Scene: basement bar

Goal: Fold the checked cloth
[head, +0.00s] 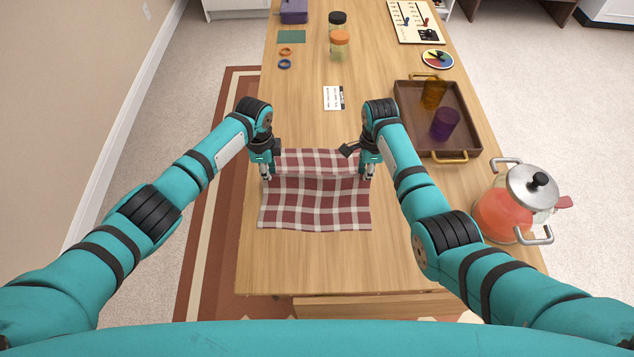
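The red-and-white checked cloth (315,205) lies on the wooden table in front of me. Its near part is spread out with a slightly wavy near edge. A sagging ridge crosses the cloth between my two grippers, with a narrower strip behind it. My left gripper (266,176) points down at the cloth's left side, at one end of the ridge. My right gripper (365,175) points down at the right side, at the other end. Both look shut on the cloth, though the fingertips are small and the pinched fabric is partly hidden.
A brown tray (467,140) with an orange and a purple cup stands right of my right arm. A small card (333,98) lies beyond the cloth. The table nearer me is bare.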

